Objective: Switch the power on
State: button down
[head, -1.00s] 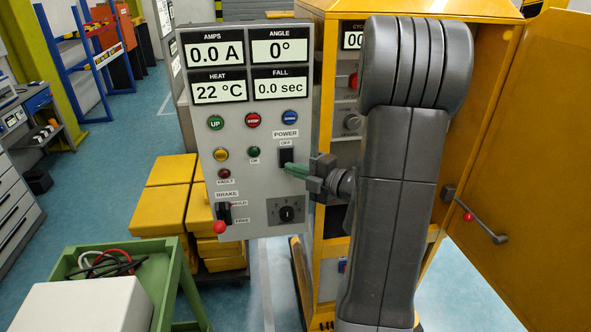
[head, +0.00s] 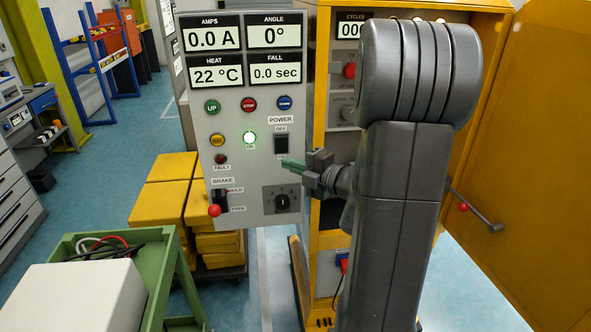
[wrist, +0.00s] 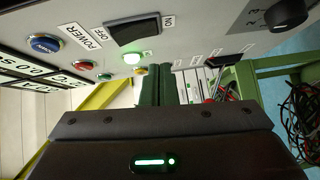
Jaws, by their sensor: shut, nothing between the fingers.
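The black POWER rocker switch (head: 281,144) is on the grey control panel (head: 235,190), with OFF above it. It also shows in the wrist view (wrist: 132,30), between its OFF and ON labels. The small green lamp (head: 249,137) left of the switch glows brightly, and it is lit in the wrist view (wrist: 132,58) too. My gripper (head: 290,166) is just below the switch, its green fingers shut and empty. In the wrist view the fingers (wrist: 158,91) point toward the panel. I cannot tell whether the tips touch it.
The BRAKE lever with a red knob (head: 215,210) and a black dial (head: 282,202) are lower on the panel. UP, STOP and DOWN buttons are above. A yellow cabinet door (head: 530,150) stands open at right. A green cart (head: 165,265) is at lower left.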

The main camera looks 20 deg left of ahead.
jog(key=f+b+v, duration=0.1)
jog(key=f+v, duration=0.1)
jog(key=v, duration=0.8)
